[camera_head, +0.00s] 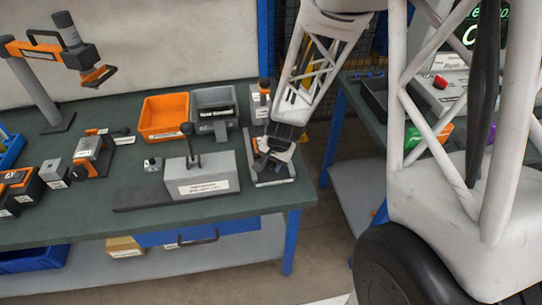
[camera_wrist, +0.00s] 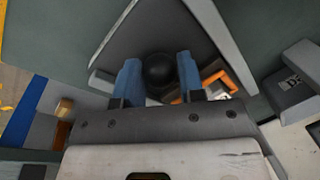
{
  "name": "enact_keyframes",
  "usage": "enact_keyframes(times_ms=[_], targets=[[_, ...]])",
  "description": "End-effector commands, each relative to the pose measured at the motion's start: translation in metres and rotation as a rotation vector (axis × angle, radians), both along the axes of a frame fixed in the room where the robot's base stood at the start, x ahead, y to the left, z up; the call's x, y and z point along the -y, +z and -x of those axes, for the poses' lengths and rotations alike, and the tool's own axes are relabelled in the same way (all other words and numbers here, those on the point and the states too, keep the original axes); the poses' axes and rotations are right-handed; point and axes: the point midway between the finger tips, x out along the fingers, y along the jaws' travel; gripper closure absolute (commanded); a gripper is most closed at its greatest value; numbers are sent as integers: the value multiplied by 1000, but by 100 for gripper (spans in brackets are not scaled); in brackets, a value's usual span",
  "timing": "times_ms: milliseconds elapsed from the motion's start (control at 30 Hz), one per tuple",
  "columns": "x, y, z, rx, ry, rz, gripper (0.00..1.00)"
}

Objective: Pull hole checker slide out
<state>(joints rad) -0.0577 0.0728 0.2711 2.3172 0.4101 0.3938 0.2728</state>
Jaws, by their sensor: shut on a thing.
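My gripper (camera_head: 268,152) points down at a small grey fixture (camera_head: 272,172) with a white label, at the right end of the green bench; I take this to be the hole checker. The wrist view shows the two blue fingertips (camera_wrist: 157,82) shut on a round black knob (camera_wrist: 158,70), one on each side. The knob sits over a grey plate with light raised rims (camera_wrist: 112,38). An orange part (camera_wrist: 216,77) shows just right of the fingers. The gripper hides much of the fixture in the head view, and I cannot tell how far the slide is out.
A grey block with an upright lever (camera_head: 200,176) stands close left of the fixture. Orange (camera_head: 164,135) and grey bins (camera_head: 214,98) stand behind it. A small orange-and-grey device (camera_head: 261,102) stands behind my gripper. The bench's right edge is close; beyond it is a gap before another table.

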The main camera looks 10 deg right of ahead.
Motion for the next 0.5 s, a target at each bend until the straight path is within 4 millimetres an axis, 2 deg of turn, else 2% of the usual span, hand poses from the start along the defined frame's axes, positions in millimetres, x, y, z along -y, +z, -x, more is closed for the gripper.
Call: enact_keyframes(times_ms=[500], targets=[[0,1,55,2,-3,-1,100]])
